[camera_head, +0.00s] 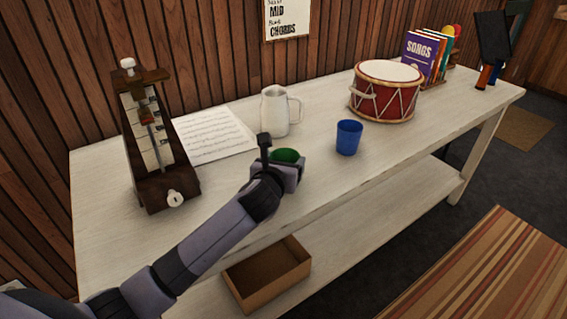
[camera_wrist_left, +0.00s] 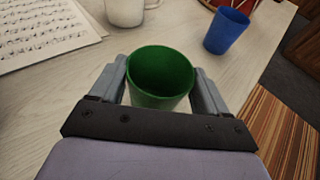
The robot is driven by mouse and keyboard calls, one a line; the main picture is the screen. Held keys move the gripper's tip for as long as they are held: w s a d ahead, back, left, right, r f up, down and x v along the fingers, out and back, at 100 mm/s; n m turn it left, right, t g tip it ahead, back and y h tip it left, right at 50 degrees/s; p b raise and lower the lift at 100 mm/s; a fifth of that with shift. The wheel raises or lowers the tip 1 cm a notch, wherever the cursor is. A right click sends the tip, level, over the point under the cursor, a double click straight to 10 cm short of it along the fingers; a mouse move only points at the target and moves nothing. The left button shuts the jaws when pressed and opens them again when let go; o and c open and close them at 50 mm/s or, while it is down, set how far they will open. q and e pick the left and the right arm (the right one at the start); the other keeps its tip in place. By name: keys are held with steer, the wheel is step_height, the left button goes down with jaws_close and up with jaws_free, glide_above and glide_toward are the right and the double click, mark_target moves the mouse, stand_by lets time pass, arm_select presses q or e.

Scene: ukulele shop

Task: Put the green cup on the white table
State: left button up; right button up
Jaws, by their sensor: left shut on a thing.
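The green cup (camera_wrist_left: 160,75) is upright between the two fingers of my left gripper (camera_wrist_left: 165,85), which is shut on it. In the head view the green cup (camera_head: 287,155) shows mostly as its rim, with its lower part hidden by my left gripper (camera_head: 282,163). The white table (camera_head: 320,172) runs along the wood wall, and the cup is over its front part. I cannot tell whether the cup's base touches the tabletop. My right gripper is not in view.
A blue cup (camera_head: 348,137) stands right of the green cup, and a white pitcher (camera_head: 275,110) behind it. Sheet music (camera_head: 213,135), a metronome (camera_head: 150,140) and a red drum (camera_head: 384,95) are also on the table. A cardboard box (camera_head: 268,277) sits on the lower shelf.

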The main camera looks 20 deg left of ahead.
arm_select(q)
steer(key=o, duration=1)
steer(key=shift+r, duration=0.1)
steer(key=shift+s, duration=0.15)
steer(key=p+v, duration=0.1)
steer(key=v, duration=1)
steer(key=shift+s+d+r, duration=0.1)
steer(key=shift+s+r, duration=0.05)
steer(key=shift+s, duration=0.15)
